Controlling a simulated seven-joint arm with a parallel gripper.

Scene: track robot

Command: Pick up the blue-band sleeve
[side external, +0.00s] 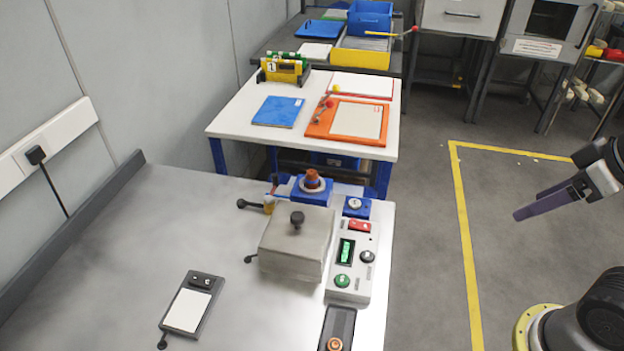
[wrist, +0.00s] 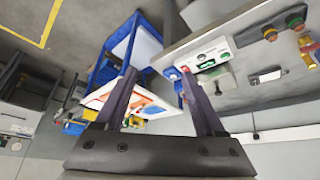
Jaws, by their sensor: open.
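I cannot make out a sleeve with a blue band in either view. My gripper (side external: 530,203) is at the right edge of the side external view, in the air over the grey floor and well apart from both tables. In the wrist view my gripper (wrist: 158,73) shows two dark fingers spread wide with nothing between them. A yellow rack (side external: 284,70) marked 1 with green parts stands at the back of the white table; any bands there are too small to tell.
The metal bench (side external: 230,310) bears a grey box (side external: 297,240), a control panel (side external: 352,262) and a small pad (side external: 192,304). The white table (side external: 240,105) holds an orange tray (side external: 322,122) and blue folder (side external: 278,111). Floor inside the yellow line (side external: 466,240) is clear.

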